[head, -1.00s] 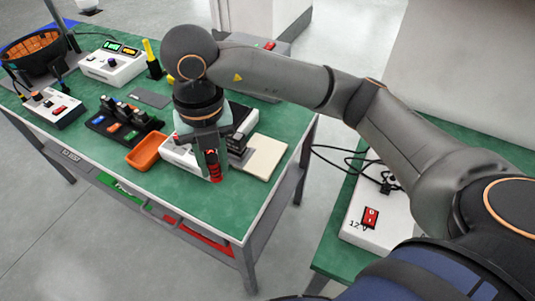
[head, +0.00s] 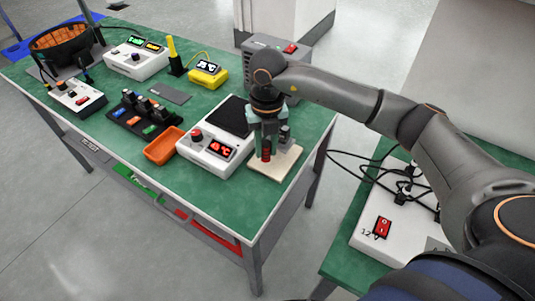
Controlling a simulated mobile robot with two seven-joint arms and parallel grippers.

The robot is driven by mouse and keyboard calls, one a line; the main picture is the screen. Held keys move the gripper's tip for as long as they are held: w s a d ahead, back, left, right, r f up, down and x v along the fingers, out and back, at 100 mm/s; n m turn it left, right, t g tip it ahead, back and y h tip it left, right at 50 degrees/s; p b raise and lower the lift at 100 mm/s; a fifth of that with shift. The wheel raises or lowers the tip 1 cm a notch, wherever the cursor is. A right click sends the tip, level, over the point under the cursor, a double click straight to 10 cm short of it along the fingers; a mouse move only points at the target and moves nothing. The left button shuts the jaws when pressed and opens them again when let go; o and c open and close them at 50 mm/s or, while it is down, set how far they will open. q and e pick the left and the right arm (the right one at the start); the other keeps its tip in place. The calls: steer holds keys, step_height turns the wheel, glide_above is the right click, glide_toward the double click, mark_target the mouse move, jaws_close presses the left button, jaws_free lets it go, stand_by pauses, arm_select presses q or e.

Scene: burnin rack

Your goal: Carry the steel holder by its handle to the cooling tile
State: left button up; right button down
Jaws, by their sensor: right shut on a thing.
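My right gripper (head: 266,151) is shut on the red handle (head: 266,155) of the steel holder (head: 285,136). The holder's dark grey body shows just right of the fingers, partly hidden by the gripper. The cooling tile (head: 289,162) is a flat cream slab near the table's right edge. The gripper and the holder are over the tile. I cannot tell whether the holder touches it. My left gripper is not in view.
A white hot plate (head: 207,154) with a dark top and a red display stands just left of the tile. An orange tray (head: 164,146) and a dark rack (head: 143,117) are further left. A grey box (head: 275,58) stands behind.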

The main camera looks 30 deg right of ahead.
steer(key=f, duration=0.3)
steer(key=shift+w+d+f, duration=0.15)
steer(key=shift+d+f, duration=0.05)
steer(key=shift+d, duration=0.1)
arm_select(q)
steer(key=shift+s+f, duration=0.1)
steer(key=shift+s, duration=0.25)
arm_select(e)
steer(key=shift+f, duration=0.2)
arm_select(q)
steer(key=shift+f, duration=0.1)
arm_select(e)
steer(key=shift+f, duration=0.1)
steer(key=c, duration=0.7)
jaws_free()
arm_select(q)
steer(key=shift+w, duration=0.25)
arm_select(e)
steer(key=shift+o, duration=0.2)
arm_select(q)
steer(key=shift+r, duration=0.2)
